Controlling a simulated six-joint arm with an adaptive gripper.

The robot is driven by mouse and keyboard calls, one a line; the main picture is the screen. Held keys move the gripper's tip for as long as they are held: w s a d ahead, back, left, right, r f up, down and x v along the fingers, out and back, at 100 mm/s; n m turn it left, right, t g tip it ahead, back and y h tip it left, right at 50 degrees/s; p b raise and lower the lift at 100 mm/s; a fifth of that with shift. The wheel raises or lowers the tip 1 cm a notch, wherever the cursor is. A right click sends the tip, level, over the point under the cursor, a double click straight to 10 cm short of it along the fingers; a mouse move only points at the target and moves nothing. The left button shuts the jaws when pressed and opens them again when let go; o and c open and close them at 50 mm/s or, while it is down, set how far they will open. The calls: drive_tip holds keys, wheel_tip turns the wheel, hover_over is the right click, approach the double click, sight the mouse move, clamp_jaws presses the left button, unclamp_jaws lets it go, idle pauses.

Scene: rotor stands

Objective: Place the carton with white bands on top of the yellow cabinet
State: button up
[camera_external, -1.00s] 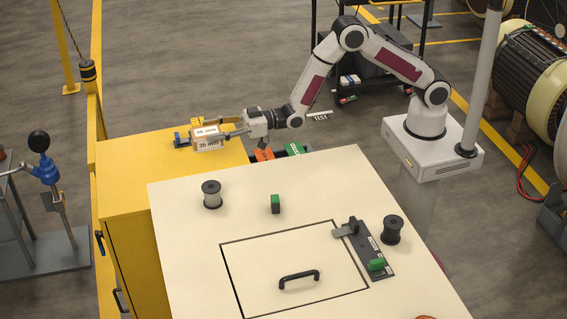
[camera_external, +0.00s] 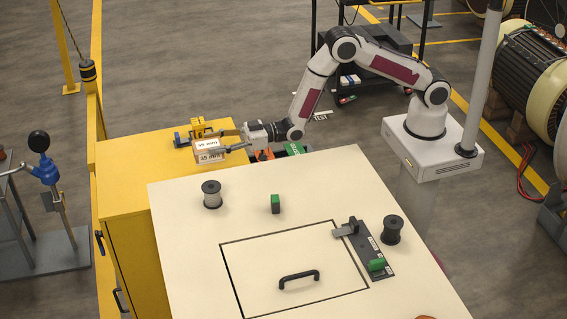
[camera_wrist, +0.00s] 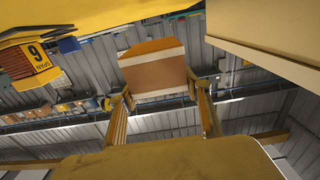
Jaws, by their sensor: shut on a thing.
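The carton with white bands (camera_external: 208,157) is brown, with white "35 mm" labels. In the external view it is over the right part of the yellow cabinet's top (camera_external: 130,160); I cannot tell whether it touches the top. My gripper (camera_external: 226,142) comes from the right and is shut on the carton. In the wrist view the carton (camera_wrist: 153,75) is between the two fingers of my gripper (camera_wrist: 161,93), with a white band across it. The cabinet's yellow surface (camera_wrist: 95,15) fills the upper left there.
A yellow device (camera_external: 197,127) with blue parts stands on the cabinet, just behind the carton. It shows in the wrist view (camera_wrist: 35,58) at the left. A cream bench (camera_external: 190,245) with spools and a handled hatch stands in front. The cabinet top's left part is clear.

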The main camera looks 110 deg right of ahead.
sight(216, 156)
drive_tip(key=shift+f, duration=0.6)
drive_tip(key=shift+f, duration=0.1)
drive_tip(key=shift+f, duration=1.75)
drive_tip(key=shift+f, duration=0.2)
drive_tip(key=o, duration=1.2)
drive_tip(key=shift+o, duration=0.2)
drive_tip(key=shift+r, duration=0.15)
drive_tip(key=s, duration=1.2)
